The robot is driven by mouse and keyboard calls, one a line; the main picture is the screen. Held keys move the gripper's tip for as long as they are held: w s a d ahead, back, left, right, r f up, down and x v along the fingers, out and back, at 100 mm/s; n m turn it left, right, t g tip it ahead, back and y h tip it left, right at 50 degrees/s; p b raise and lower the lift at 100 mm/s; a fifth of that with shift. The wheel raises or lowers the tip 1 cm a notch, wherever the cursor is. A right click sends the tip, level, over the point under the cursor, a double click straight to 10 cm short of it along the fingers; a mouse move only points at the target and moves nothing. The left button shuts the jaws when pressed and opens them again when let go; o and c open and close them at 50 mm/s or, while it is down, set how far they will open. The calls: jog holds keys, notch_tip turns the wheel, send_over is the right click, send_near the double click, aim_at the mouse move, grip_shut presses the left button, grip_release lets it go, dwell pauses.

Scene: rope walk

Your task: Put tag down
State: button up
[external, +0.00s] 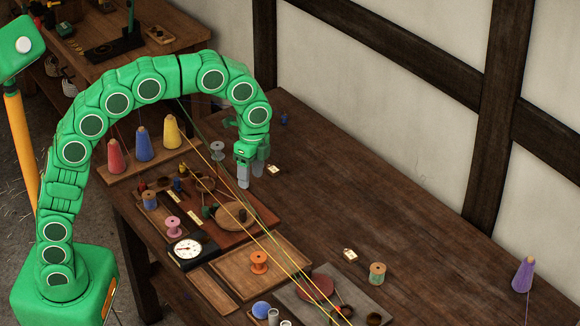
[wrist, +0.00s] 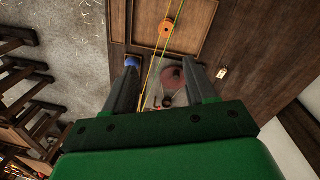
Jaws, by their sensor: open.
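A small cream tag (external: 273,169) lies on the dark wooden table just right of my gripper (external: 248,172). A second cream tag (external: 350,254) lies on the table farther toward the front; it appears to be the tag in the wrist view (wrist: 222,73), right of the jaws. My gripper points down above the table near the board of spools. In the wrist view its two fingers (wrist: 160,63) stand apart with no tag between them. I cannot tell the exact height of the fingertips above the table.
Yellow and green strands (external: 235,182) run diagonally close beside my gripper. Red, blue and yellow cones (external: 172,132) stand at left. A dial scale (external: 187,249), an orange spool (external: 259,262) on a tray and a green spool (external: 377,273) stand nearer. The table's right part is mostly clear.

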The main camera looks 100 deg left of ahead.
jog(key=s+d+r+n, duration=0.1)
jog(key=s+d, duration=0.7)
jog(key=d, duration=0.2)
jog(key=s+d+f+n, duration=0.1)
jog(key=s+d, duration=0.3)
jog(key=s, duration=0.5)
jog(key=s+d+f+n, duration=0.1)
jog(key=s+d+f, duration=0.2)
jog(key=s, duration=0.6)
jog(key=s+d+f+n+g, duration=0.1)
jog(key=s+d+f, duration=0.1)
jog(key=s+d, duration=0.5)
jog(key=s, duration=0.2)
jog(key=shift+s+d+n+y, duration=0.15)
jog(key=shift+s+n+y, duration=0.15)
jog(key=shift+n+y, duration=0.1)
